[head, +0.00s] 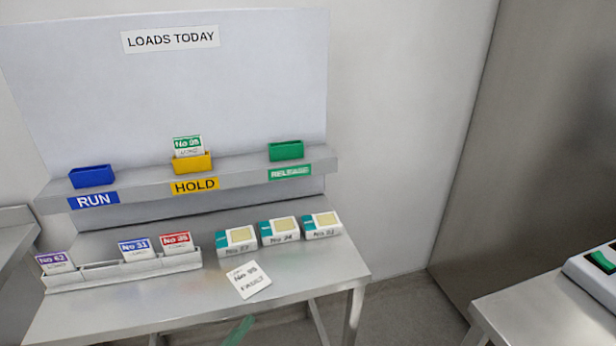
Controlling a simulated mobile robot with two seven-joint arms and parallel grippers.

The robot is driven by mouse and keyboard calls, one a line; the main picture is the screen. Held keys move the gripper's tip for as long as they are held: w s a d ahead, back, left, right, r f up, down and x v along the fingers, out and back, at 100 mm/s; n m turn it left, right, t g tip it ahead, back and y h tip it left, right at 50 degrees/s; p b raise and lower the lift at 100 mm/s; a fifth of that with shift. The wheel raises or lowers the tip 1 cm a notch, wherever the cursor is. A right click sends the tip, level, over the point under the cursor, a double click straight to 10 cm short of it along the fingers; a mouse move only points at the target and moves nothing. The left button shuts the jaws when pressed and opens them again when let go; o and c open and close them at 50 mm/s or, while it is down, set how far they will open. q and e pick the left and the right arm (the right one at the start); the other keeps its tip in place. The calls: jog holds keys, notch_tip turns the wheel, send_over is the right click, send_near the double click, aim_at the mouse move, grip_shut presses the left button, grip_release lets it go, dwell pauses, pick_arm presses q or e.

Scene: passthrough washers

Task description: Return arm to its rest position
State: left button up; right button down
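Neither of my grippers shows in the head view, and no arm can be made out for certain. A green card (187,146) stands upright in the yellow HOLD holder (193,165) on the shelf. The blue RUN holder (92,177) and the green RELEASE holder (286,151) show no card. A rack (95,278) on the table holds a purple card (55,262), a blue card (135,248) and a red card (176,243). A white paper slip (249,280) lies near the table's front edge.
Three teal and white boxes (279,232) stand in a row on the metal table (190,308). A green strip (239,331) shows at the bottom edge; I cannot tell what it is. Another metal table (548,308) with a green-switched device (598,268) stands right.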

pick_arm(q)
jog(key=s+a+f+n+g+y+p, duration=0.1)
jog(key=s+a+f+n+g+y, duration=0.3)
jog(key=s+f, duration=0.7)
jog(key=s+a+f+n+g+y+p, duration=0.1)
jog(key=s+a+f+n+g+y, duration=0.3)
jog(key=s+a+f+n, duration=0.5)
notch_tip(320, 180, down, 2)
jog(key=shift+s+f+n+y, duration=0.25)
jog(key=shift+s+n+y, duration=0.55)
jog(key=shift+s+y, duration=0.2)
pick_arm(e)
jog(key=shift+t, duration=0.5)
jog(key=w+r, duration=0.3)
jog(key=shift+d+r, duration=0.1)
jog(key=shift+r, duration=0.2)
